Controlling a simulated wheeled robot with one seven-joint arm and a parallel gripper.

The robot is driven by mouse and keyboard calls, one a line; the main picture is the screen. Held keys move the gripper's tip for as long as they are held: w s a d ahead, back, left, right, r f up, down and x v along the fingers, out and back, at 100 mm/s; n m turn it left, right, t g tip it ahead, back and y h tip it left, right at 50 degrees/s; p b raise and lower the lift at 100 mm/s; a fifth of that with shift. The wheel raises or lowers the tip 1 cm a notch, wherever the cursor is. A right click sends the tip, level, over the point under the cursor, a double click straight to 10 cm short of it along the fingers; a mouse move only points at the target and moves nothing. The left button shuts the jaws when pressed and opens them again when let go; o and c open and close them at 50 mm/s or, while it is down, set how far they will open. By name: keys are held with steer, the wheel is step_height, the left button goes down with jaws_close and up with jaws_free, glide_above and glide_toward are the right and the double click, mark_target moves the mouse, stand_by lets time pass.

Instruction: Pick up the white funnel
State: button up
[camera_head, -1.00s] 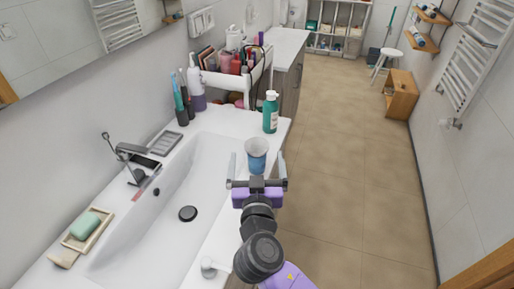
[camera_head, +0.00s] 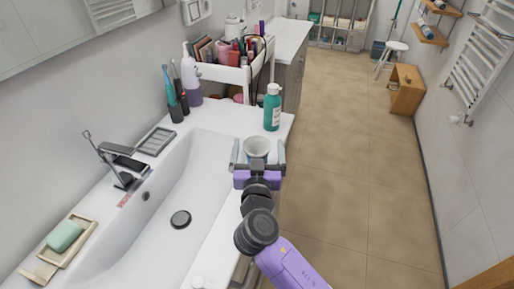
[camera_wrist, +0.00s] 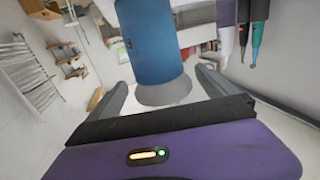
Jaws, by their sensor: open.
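A pale, round, flared piece that looks like the white funnel (camera_head: 257,147) sits at the near right edge of the sink counter. In the wrist view it shows as a grey-white rim (camera_wrist: 164,94) at the end of a blue cylindrical container (camera_wrist: 152,42). I cannot tell how deep it sits in the container. My gripper (camera_head: 258,157) is open, with one finger on each side of the pale piece. In the wrist view both fingers (camera_wrist: 163,88) appear apart from it. The container's lower part is hidden in the head view.
The sink basin (camera_head: 170,195) is to the left. A white cart (camera_head: 237,75) full of cosmetics and a toothbrush holder (camera_head: 176,112) stand farther back.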

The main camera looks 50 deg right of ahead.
mark_target(257, 137)
steer(key=shift+p+x, duration=0.45)
steer(key=shift+x, duration=1.3)
steer(key=shift+w+a+r, duration=0.15)
steer(key=c, duration=1.4)
steer(key=shift+r, duration=0.1)
